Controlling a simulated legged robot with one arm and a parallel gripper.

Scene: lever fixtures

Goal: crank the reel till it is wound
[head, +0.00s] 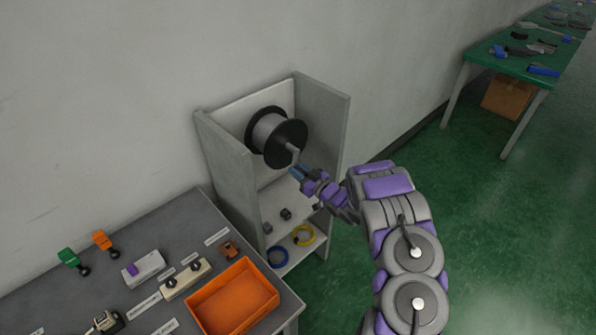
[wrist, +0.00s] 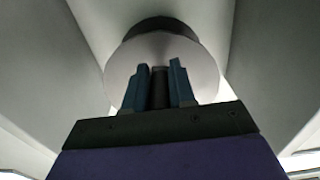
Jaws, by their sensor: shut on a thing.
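The reel (head: 268,134) is a grey drum between black round flanges, mounted inside an open grey cabinet. A pale crank arm (head: 291,148) shows at the centre of its near flange. My gripper (head: 296,170) is at the reel's lower front. In the wrist view my gripper (wrist: 160,85) has its two blue fingers on either side of a dark upright crank handle (wrist: 160,90), shut on it. Behind the fingers the wrist view shows a pale round disc (wrist: 120,70) with a dark part above it. How far the reel is wound cannot be told.
The cabinet's side walls (head: 325,125) stand close on both sides of the reel. Blue (head: 277,257) and yellow (head: 304,235) coils lie on its lower shelf. A grey bench (head: 190,225) with an orange tray (head: 205,320) is at lower left. Green floor (head: 480,210) is clear at right.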

